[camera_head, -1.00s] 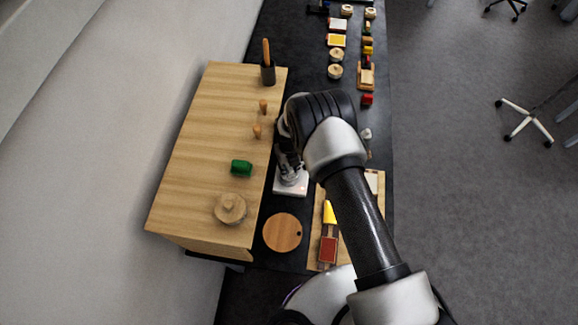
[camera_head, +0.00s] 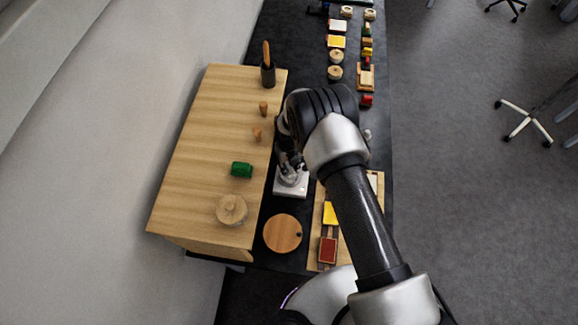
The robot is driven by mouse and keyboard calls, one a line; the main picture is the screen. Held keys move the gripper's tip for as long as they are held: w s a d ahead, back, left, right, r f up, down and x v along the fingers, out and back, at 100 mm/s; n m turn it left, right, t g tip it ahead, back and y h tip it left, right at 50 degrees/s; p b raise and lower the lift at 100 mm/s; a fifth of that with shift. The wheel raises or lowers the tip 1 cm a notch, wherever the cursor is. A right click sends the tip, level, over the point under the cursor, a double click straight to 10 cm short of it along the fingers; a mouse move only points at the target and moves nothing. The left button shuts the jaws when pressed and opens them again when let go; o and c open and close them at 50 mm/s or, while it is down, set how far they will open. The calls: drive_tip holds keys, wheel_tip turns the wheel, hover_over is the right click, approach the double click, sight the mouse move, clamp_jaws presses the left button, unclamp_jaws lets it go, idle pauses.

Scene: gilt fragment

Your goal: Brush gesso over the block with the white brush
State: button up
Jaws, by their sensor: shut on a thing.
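My gripper (camera_head: 290,160) points down over a small white square plate (camera_head: 291,188), close to a round metallic vessel standing on it. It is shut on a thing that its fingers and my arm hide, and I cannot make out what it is. No white brush can be clearly seen. A wooden board (camera_head: 317,252) lies to the right, partly covered by my arm. On it are a yellow piece (camera_head: 330,213), a dark red piece (camera_head: 328,250) and a pale piece (camera_head: 373,181) at its far side. I cannot tell which one is the block.
A raised wooden top (camera_head: 195,165) at left bears a green object (camera_head: 241,170), a round wooden item (camera_head: 231,208), small wooden handles (camera_head: 263,108) and a dark holder (camera_head: 268,74). A round wooden disc (camera_head: 283,233) lies nearby. Several small objects line the far table.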

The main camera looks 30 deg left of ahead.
sight(289, 166)
drive_tip(key=shift+r+p, duration=0.85)
drive_tip(key=shift+r, duration=1.65)
drive_tip(key=shift+d, duration=0.1)
